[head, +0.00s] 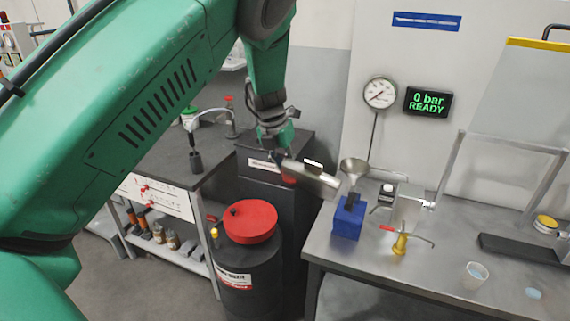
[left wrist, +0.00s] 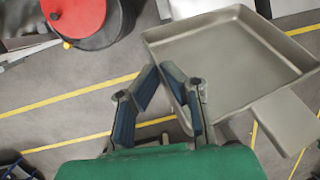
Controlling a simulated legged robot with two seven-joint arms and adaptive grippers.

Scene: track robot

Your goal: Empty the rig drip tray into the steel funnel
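The grey metal drip tray (head: 312,180) hangs from my left gripper (head: 278,150), slanting down to the right in the head view. In the left wrist view the tray (left wrist: 225,60) shows its wide shallow inside, with no liquid that I can make out, and a flat tab at its lower right. My left gripper (left wrist: 161,68) has its fingertips close together on either side of the tray's near wall. My right gripper is not in view.
The steel bench (head: 430,270) also holds a yellow-based fitting (head: 400,244) and a cup (head: 474,275). A gauge (head: 380,93) and a display reading "0 bar READY" (head: 428,102) are on the wall.

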